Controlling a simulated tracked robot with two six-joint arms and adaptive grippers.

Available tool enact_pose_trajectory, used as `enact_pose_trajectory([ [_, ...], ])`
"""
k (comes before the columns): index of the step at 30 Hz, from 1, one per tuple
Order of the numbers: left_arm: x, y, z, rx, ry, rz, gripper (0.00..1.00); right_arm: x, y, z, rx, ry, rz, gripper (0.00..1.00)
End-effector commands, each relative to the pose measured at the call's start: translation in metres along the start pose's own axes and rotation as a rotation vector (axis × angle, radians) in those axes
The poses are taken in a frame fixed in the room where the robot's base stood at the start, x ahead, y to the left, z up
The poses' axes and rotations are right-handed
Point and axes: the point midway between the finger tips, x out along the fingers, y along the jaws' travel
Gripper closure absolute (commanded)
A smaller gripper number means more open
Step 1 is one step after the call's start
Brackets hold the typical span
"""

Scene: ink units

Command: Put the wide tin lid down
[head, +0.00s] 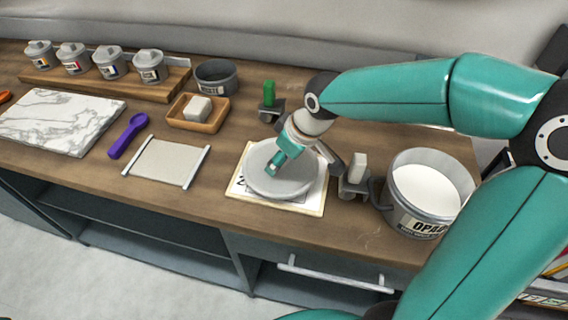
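The wide tin lid (297,188) is a round pale grey disc. It is over a cream square board (235,192) with a dark "2" partly showing at its left. I cannot tell whether the lid rests on the board or is held just above it. My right gripper (273,169) comes down from the upper right, its teal fingertips at the middle of the lid and seemingly shut on it. The fingers hide the grip point. My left gripper is not in view.
An open tin (415,215) of white ink stands right of the board, beside a small holder with a pale block (357,168). A green-topped item (269,94) stands behind. A framed grey sheet (166,163), purple spoon (127,136) and marble slab (60,120) lie left. The counter's front edge is near.

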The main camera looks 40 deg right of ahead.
Motion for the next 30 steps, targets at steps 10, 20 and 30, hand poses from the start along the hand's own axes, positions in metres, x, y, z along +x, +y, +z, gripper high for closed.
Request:
enact_pose_trajectory([
  [10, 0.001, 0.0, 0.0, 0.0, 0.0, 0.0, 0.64, 0.026, 0.0, 0.011, -0.001, -0.001, 0.0, 0.73],
  [20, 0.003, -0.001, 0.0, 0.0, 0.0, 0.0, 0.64, 0.028, -0.001, 0.011, -0.002, -0.001, -0.001, 0.2],
  [30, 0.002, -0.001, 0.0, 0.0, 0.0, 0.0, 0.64, 0.028, -0.001, 0.01, -0.003, -0.001, -0.001, 0.13],
])
